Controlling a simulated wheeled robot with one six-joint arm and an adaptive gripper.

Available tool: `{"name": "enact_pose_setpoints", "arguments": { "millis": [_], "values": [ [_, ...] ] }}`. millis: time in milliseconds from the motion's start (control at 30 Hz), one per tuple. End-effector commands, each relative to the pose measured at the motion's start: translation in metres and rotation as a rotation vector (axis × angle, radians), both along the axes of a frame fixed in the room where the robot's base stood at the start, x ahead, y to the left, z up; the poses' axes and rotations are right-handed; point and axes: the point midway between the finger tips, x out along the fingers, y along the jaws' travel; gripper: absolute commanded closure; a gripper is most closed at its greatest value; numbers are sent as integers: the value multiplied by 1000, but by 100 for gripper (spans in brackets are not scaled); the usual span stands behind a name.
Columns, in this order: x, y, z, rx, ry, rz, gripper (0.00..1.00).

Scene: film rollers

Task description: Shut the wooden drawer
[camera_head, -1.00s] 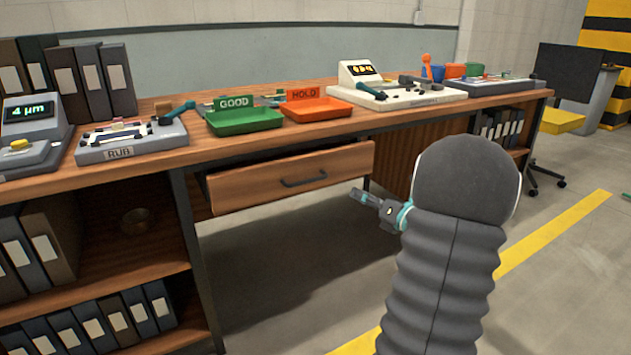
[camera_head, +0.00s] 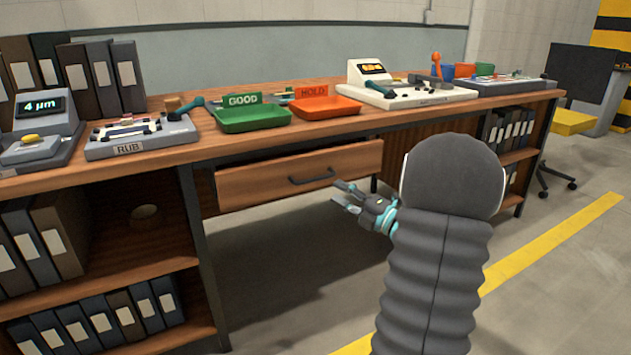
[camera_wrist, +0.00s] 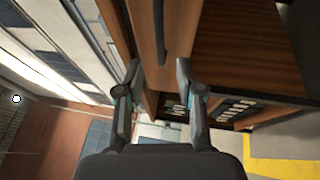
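The wooden drawer (camera_head: 262,182) under the desk top stands pulled out a little, with a dark gap above its front. Its dark bar handle (camera_head: 312,177) is on the front. My gripper (camera_head: 340,193) is open and empty, just right of the handle and slightly below it in the head view. In the wrist view, the two fingers of my gripper (camera_wrist: 158,75) are apart, and the handle (camera_wrist: 160,35) and the drawer front (camera_wrist: 142,32) lie beyond and between the tips. I see no contact with the drawer.
The desk top (camera_head: 225,150) carries a green GOOD tray (camera_head: 250,118), an orange HOLD tray (camera_head: 325,107) and instruments. A shelf with binders (camera_head: 120,320) stands left of the drawer. The floor (camera_head: 290,290) below the drawer is clear.

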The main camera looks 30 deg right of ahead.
Motion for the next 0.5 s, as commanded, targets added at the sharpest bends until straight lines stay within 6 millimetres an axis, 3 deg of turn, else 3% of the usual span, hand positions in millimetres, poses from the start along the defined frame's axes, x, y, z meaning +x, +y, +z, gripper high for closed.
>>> {"name": "enact_pose_setpoints", "arguments": {
  "millis": [300, 500],
  "values": [
    [54, 19, 9, -1, 0, 2, 63],
    [75, 26, 13, 0, 0, 1, 63]
  ]
}}
